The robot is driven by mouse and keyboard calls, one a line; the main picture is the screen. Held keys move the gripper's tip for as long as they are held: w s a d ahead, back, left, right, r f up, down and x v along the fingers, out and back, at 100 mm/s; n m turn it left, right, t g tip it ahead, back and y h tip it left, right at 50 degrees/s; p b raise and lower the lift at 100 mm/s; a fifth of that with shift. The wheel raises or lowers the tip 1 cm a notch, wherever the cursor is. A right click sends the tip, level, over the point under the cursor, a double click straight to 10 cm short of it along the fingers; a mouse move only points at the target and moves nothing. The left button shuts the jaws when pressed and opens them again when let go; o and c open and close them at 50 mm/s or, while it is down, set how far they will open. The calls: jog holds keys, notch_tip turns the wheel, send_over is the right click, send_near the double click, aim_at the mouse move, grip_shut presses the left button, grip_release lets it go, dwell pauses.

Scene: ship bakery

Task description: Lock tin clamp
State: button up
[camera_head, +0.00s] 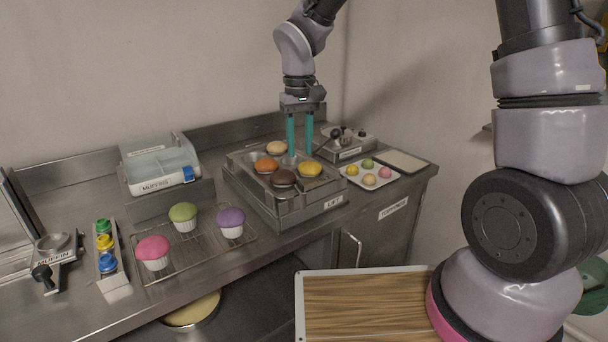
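A metal muffin tin (328,186) sits in a steel fixture labelled LIFT (281,218) on the counter. Orange, brown, yellow and pale muffins (310,169) show in its cups. My gripper (300,154) points down over the back part of the tin. Its two teal fingers stand apart, with no object visible between them. The fingertips are close to the tin's back area, but I cannot tell whether they touch anything. A thin dark bar (322,144) shows just right of the fingers; I cannot tell if it is part of the clamp. No clamp is clearly recognisable.
A wire rack (193,258) with pink, green and purple muffins stands left of the lift. A button box (116,290), a lever device (55,259) and a lidded box (160,168) are further left. A toppings tray (353,179) and a labelled device (346,153) stand right.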

aim_at(300, 183)
notch_tip(300, 183, down, 9)
jog(key=shift+f, duration=0.1)
dwell(0.3)
